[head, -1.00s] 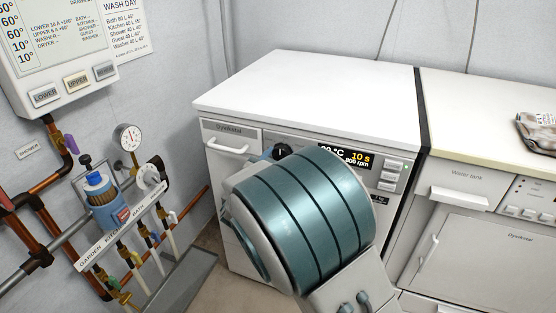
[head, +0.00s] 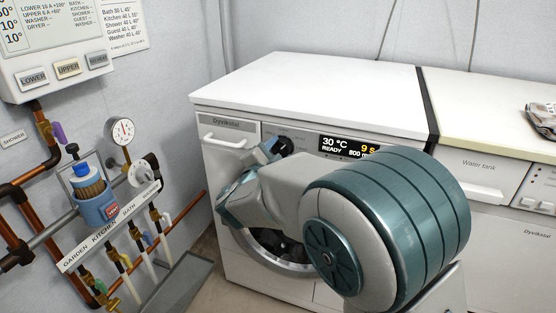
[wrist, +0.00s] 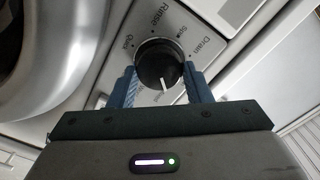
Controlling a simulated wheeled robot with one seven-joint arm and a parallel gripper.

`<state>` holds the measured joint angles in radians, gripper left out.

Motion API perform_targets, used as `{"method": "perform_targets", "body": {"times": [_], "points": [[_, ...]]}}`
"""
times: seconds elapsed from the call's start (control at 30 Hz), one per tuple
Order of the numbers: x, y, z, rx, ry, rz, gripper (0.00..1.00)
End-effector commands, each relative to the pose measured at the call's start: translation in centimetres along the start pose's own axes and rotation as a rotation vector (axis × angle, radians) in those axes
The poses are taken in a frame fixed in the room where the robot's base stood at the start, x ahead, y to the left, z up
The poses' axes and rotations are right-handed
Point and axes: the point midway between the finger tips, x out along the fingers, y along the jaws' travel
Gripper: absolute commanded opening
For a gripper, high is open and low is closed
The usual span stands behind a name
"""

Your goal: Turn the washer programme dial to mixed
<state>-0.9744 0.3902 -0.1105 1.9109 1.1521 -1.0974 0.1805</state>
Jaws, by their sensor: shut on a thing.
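The washer (head: 300,85) is a white front-loader with a round door. Its black programme dial (head: 285,146) sits on the panel, left of the display. In the wrist view the dial (wrist: 158,64) has a white pointer line towards the bottom of the picture. The label there is mostly hidden and too small to read; Rinse, Quick, Spin and Drain show around the other side. My gripper (wrist: 161,80) is shut on the dial, one blue finger on each side. In the head view my gripper (head: 270,150) reaches the dial from the left front.
The washer display (head: 348,147) reads 30 °C, READY, 800 and 9 s, partly covered by my arm. Pipes with valves and a gauge (head: 121,131) stand at the left. A second machine (head: 480,180) adjoins on the right.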

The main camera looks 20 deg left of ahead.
Motion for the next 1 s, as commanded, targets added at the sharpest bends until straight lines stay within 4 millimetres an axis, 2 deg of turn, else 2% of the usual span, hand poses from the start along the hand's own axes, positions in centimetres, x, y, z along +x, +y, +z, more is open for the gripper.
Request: {"method": "perform_targets", "body": {"times": [0.27,0.67,0.7,0.77,0.8,1.0], "points": [[-0.05,0.21,0.16,0.067,-0.002,0.002,0.22],[-0.06,0.17,0.15,0.074,-0.003,0.003,0.22],[-0.06,0.17,0.15,0.074,-0.003,0.003,0.47],[-0.06,0.16,0.15,0.074,-0.003,0.003,0.64],[-0.05,0.15,0.13,0.074,-0.003,0.002,0.66],[-0.03,0.08,0.07,0.074,-0.002,0.001,0.66]]}}
